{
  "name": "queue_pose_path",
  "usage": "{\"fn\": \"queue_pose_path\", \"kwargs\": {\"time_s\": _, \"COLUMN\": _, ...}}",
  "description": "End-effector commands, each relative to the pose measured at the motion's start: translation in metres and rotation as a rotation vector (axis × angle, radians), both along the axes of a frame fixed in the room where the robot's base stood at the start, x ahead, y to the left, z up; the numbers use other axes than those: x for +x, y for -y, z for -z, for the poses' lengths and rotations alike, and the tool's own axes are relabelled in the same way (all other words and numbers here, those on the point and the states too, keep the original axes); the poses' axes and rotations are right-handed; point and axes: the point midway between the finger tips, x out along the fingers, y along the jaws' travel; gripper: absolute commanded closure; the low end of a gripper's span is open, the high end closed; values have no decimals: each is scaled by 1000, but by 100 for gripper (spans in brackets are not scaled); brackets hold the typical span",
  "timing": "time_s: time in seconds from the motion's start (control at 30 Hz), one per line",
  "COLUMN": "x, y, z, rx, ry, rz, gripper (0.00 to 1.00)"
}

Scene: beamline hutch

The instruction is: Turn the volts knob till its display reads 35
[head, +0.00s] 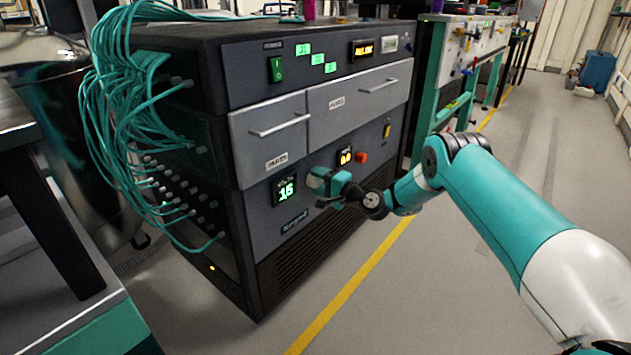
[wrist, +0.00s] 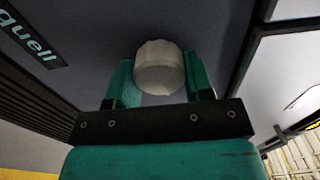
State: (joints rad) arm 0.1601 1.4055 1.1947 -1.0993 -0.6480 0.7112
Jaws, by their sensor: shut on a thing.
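A pale, faceted knob (wrist: 160,68) sits between the two teal fingers of my gripper (wrist: 158,85) in the wrist view. The gripper is shut on it. In the head view my gripper (head: 322,184) is at the lower front panel of the dark grey cabinet, and it hides the knob there. A display with green digits (head: 285,189) left of the gripper seems to read 16. A second display with yellow digits (head: 345,157) is above and right of the gripper and seems to read 0.0. I cannot read labels that tie either display to volts.
A red knob (head: 361,157) sits beside the yellow display, close to my gripper. Drawers with bar handles (head: 280,125) are above. Teal cables (head: 110,90) hang on the cabinet's left side. The floor (head: 400,300) in front is clear, with a yellow line.

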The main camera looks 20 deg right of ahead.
Motion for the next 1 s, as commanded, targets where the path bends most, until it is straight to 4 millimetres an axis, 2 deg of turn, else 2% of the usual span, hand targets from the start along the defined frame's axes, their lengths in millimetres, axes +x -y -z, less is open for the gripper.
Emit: {"fn": "queue_pose_path", "kwargs": {"time_s": 1.0, "x": -2, "y": 1, "z": 6, "rx": 770, "ry": -564, "rz": 5, "gripper": 76}}
